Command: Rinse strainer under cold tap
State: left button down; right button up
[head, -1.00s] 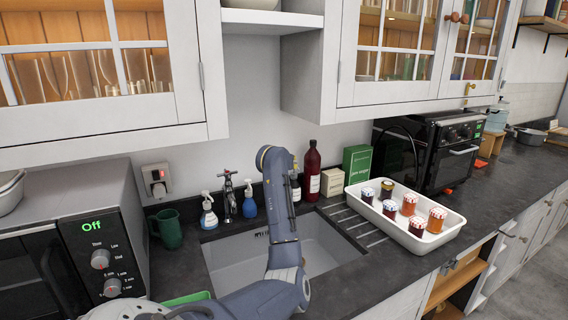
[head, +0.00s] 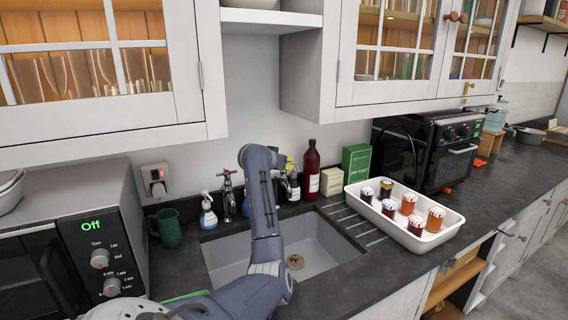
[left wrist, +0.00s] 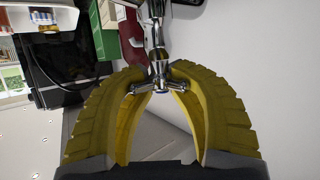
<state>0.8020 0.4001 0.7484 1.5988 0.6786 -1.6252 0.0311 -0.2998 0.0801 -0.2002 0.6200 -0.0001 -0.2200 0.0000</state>
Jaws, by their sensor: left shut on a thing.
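My left gripper (head: 287,163) is over the back edge of the sink, right of a chrome tap (head: 228,192). In the left wrist view its yellow fingers (left wrist: 158,88) are shut on the cross-shaped handle of a second chrome tap (left wrist: 153,35). My arm hides most of this tap in the head view. A small round brownish thing (head: 295,261) lies on the sink floor; I cannot tell whether it is the strainer or the drain fitting. I see no running water. My right gripper is not in view.
The sink (head: 330,248) is set in a dark counter. A blue spray bottle (head: 208,212) and green mug (head: 166,229) stand left, a dark red bottle (head: 311,170) and green box (head: 356,160) right. A white tray (head: 447,230) holds several jars. Wall cabinets overhang above.

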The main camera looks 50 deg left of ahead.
pick_arm(q)
jog(key=shift+s+a+r, duration=0.1)
jog(key=shift+a+r, duration=0.05)
jog(key=shift+r, duration=0.25)
jog(key=c, duration=1.3)
grip_release()
jog(key=shift+s+r, duration=0.1)
jog(key=o, duration=0.4)
jog(key=shift+f, duration=0.2)
jog(key=v, duration=1.2)
